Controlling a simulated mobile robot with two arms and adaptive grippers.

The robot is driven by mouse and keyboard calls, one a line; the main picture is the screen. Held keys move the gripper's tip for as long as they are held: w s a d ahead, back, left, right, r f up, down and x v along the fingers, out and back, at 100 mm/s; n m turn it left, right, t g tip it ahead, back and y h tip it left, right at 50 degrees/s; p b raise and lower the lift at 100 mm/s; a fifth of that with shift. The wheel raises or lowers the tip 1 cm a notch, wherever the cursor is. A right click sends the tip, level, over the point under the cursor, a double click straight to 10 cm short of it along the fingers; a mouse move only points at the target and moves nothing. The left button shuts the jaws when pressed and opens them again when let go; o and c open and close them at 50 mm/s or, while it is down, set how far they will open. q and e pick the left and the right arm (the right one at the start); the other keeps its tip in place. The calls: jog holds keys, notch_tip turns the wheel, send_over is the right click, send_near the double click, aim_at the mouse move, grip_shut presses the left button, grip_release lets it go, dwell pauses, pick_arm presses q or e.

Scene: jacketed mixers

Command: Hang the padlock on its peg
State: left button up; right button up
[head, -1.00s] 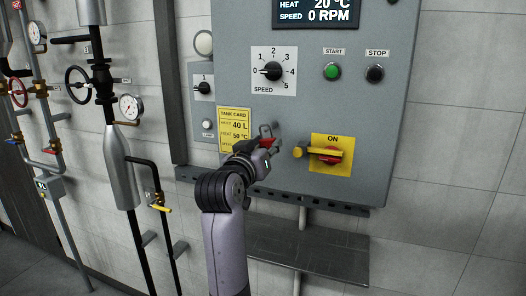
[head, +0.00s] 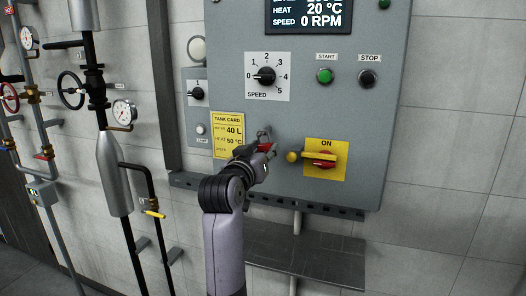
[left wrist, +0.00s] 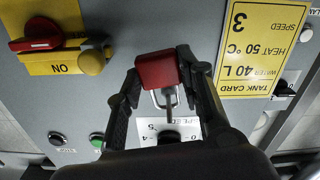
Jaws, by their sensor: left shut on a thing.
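My left gripper (head: 262,150) is shut on the red padlock (head: 265,147), in front of the grey panel between the tank card and the yellow switch plate. In the left wrist view the padlock's red body (left wrist: 157,71) is between the fingertips, with its metal shackle (left wrist: 166,98) pointing down in the picture. In the head view the shackle points up. I cannot make out a peg clearly, and the gripper covers part of the panel. My right gripper is not in view.
The rotary switch (head: 322,160) at ON, with a yellow knob (head: 292,156), is close to the right of the gripper. The tank card (head: 228,135) is to its left. A slotted rail (head: 300,206) and dark shelf (head: 300,252) are below. Pipes (head: 113,170) stand at left.

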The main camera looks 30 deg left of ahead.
pick_arm(q)
jog(key=o, duration=1.3)
jog(key=shift+c, duration=0.2)
jog(key=shift+o, duration=0.2)
